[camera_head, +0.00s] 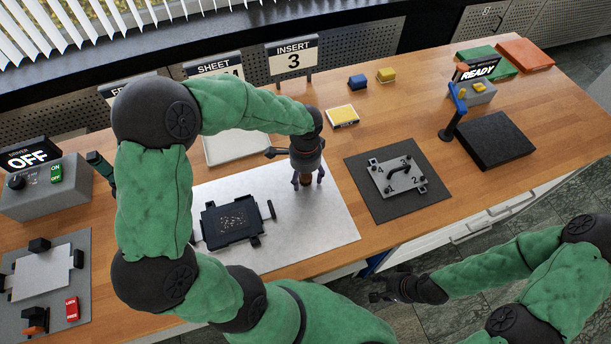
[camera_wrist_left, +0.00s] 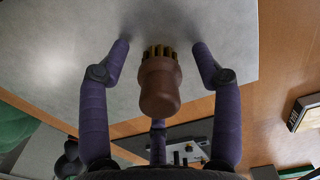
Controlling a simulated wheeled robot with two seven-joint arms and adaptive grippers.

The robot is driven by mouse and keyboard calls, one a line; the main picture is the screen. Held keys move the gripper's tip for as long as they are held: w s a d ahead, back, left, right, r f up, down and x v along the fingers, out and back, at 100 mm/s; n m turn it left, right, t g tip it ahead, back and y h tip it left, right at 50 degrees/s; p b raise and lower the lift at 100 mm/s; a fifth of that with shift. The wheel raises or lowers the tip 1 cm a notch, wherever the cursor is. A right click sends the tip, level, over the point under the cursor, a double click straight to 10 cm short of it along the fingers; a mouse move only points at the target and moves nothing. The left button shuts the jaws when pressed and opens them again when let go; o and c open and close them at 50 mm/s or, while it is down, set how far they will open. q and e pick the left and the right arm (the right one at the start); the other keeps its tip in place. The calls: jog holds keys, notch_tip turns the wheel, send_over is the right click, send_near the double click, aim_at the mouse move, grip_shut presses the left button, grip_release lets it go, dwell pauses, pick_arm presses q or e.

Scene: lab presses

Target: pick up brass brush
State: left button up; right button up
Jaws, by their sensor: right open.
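The brass brush has a brown rounded handle and brass-coloured bristles; it shows in the left wrist view (camera_wrist_left: 160,88) and, small and partly hidden, in the head view (camera_head: 306,181). It is over or on the light grey mat (camera_head: 330,220), near its right part. My left gripper (camera_head: 307,182) points down over the brush. In the left wrist view its purple fingers (camera_wrist_left: 160,50) stand apart on both sides of the brush, with visible gaps. My right gripper (camera_head: 380,297) is open and empty, away from the table's front edge.
A black plate with bits on it (camera_head: 232,220) lies left of the brush on the mat. To the right is a dark pad (camera_head: 420,196) with a numbered metal plate (camera_head: 396,177).

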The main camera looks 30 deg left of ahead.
pick_arm(q)
jog(key=c, duration=1.2)
jog(key=shift+r, duration=0.1)
jog(key=shift+r, duration=0.6)
notch_tip(320, 180, up, 2)
jog(key=shift+d+r+p, duration=0.15)
jog(key=shift+r+p, duration=0.05)
jog(key=shift+p, duration=0.45)
jog(key=s+d+r+p, duration=0.3)
jog(key=s+d+r, duration=0.5)
jog(key=d, duration=0.3)
jog(key=shift+r+p, duration=0.4)
jog(key=shift+r, duration=0.2)
jog(key=shift+d, duration=0.1)
jog(key=shift+o, duration=0.7)
